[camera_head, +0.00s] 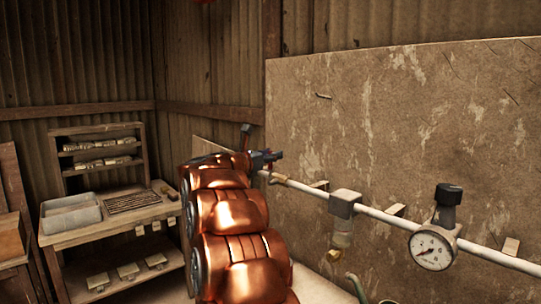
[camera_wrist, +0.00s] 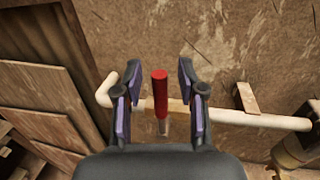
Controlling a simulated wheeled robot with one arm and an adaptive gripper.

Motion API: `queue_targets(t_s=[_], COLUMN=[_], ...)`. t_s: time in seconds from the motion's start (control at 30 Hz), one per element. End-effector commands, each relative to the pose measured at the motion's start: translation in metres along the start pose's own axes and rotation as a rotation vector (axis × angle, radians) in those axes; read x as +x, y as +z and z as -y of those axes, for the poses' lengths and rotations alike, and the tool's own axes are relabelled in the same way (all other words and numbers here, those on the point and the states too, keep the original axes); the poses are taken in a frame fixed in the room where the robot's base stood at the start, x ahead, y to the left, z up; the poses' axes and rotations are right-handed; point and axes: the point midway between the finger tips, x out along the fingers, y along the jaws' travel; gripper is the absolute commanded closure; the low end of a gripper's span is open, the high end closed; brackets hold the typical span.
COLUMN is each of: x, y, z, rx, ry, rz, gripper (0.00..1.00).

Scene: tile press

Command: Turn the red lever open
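The red lever (camera_wrist: 160,92) shows in the wrist view as a short red bar. It stands across the pale pipe (camera_wrist: 238,118), near the pipe's bent left end. My gripper (camera_wrist: 151,80) is open, with dark fingers and purple pads on both sides of the lever. A gap shows between the lever and the pads on each side, so it does not look gripped. In the head view, my gripper (camera_head: 270,158) is small and dark beyond my copper-coloured arm, at the pipe's left end. I cannot make out the red lever there.
The pipe runs along a worn board (camera_head: 400,120), with a brass-bottomed filter (camera_head: 343,208) and a dial gauge (camera_head: 432,249) to the right. A wooden bench (camera_head: 115,222) with a grey tray (camera_head: 70,214) stands at left. A wooden block (camera_wrist: 246,97) sits above the pipe.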

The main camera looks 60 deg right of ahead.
Motion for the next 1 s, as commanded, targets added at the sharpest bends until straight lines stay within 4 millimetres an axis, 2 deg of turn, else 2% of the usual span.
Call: queue_targets(t_s=[0.03,0.4,1.0], x=[-0.0001,-0.0003,0.0002], y=[-0.0001,-0.0002,-0.0010], z=[-0.0001,-0.0004,0.0004], rx=[0.000,0.000,0.002], ry=[0.000,0.001,0.000], rz=[0.000,0.000,0.000], gripper=[0.64,1.00,1.00])
